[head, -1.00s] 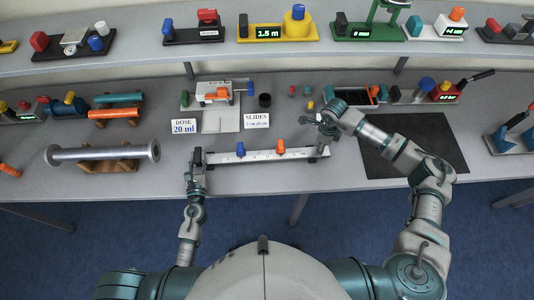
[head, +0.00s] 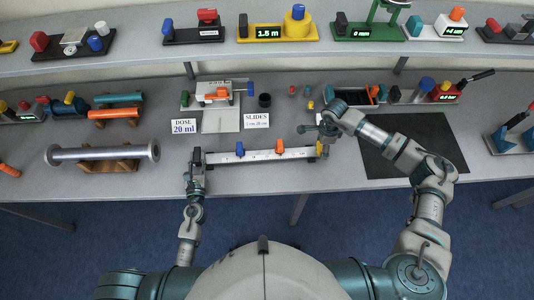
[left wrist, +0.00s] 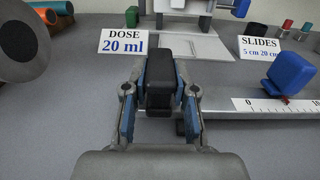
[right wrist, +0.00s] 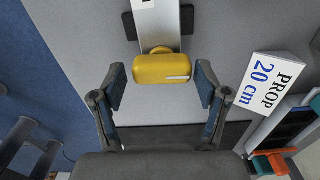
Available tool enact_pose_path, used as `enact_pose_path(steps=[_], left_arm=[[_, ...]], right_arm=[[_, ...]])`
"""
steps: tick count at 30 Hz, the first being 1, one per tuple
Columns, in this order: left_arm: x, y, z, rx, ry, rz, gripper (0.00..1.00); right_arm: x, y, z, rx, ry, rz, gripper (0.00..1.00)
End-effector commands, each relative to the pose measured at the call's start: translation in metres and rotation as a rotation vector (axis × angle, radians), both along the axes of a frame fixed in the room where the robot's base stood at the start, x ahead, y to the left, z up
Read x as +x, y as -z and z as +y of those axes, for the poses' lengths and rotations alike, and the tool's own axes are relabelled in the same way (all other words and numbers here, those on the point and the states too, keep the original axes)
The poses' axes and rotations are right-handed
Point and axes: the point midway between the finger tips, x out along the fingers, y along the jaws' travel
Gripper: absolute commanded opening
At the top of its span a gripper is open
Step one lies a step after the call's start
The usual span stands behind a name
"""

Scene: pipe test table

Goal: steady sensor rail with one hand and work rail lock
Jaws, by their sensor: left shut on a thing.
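The sensor rail (head: 262,156) is a long white scaled bar with a blue slide (head: 240,149) and an orange slide (head: 280,147). My left gripper (head: 196,160) is at its left end. In the left wrist view its fingers are shut on the black end block (left wrist: 160,75). The rail lock is a yellow handle (right wrist: 162,70) at the rail's right end. In the right wrist view my right gripper (right wrist: 161,86) is open, its fingers apart on both sides of the handle, with gaps visible. In the head view the right gripper (head: 322,134) hides part of that end.
Cards reading "DOSE 20 ml" (head: 184,126) and "SLIDES" (head: 256,121) stand behind the rail. A metal pipe (head: 100,153) lies at left; a dark mat (head: 415,145) lies at right.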

Motion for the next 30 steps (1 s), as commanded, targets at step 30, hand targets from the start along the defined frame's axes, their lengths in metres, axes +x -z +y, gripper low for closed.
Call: enact_pose_path(steps=[30], left_arm=[[0.000,-0.001,-0.002,-0.001,0.006,-0.001,0.00]], right_arm=[[0.002,-0.113,0.001,0.003,0.000,-0.002,0.89]])
